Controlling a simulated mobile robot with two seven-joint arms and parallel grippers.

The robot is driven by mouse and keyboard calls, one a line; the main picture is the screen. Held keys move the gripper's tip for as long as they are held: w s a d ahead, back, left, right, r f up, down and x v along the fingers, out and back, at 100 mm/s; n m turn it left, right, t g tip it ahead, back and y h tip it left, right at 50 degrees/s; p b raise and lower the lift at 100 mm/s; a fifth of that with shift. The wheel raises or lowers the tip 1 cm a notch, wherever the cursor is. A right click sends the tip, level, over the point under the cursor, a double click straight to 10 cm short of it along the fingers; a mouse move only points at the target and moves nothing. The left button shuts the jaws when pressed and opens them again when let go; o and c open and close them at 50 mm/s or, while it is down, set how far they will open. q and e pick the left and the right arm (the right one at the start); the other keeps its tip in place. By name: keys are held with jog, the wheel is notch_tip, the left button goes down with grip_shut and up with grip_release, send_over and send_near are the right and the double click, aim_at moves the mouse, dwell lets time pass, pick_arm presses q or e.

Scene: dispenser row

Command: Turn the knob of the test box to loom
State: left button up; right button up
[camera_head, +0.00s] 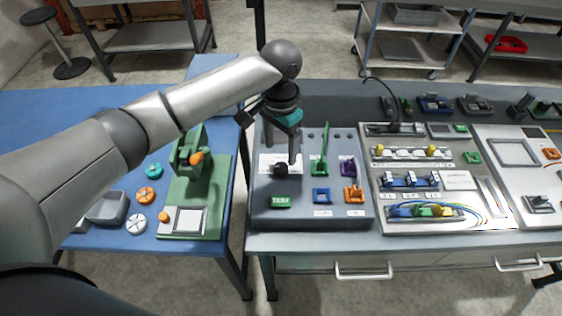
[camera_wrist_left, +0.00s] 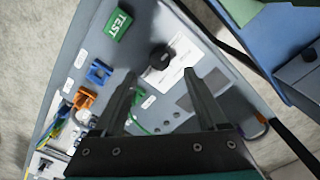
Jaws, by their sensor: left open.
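The test box (camera_head: 312,211) is a grey panel on the bench, with a green TEST label (camera_head: 281,201) at its front left; the label also shows in the wrist view (camera_wrist_left: 118,23). Its black round knob (camera_head: 280,169) sits on a white dial plate near the panel's left side. In the wrist view the knob (camera_wrist_left: 160,57) appears just beyond the fingertips, between their lines. My left gripper (camera_head: 283,152) is open and empty, fingers pointing down over the dial area. Whether a finger touches the knob cannot be told. The dial's lettering is too small to read. My right gripper is out of view.
A green lever (camera_head: 321,160), purple, blue (camera_head: 321,196) and orange (camera_head: 353,194) parts sit right of the knob. A wiring panel (camera_head: 421,185) stands further right. A blue table with a green press (camera_head: 190,165) is at left, across a gap.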

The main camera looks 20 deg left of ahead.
aim_at(281, 167)
pick_arm(q)
notch_tip(281, 167, down, 6)
jog(key=shift+f, duration=0.15)
jog(key=shift+c, duration=0.2)
grip_shut()
dwell(0.5)
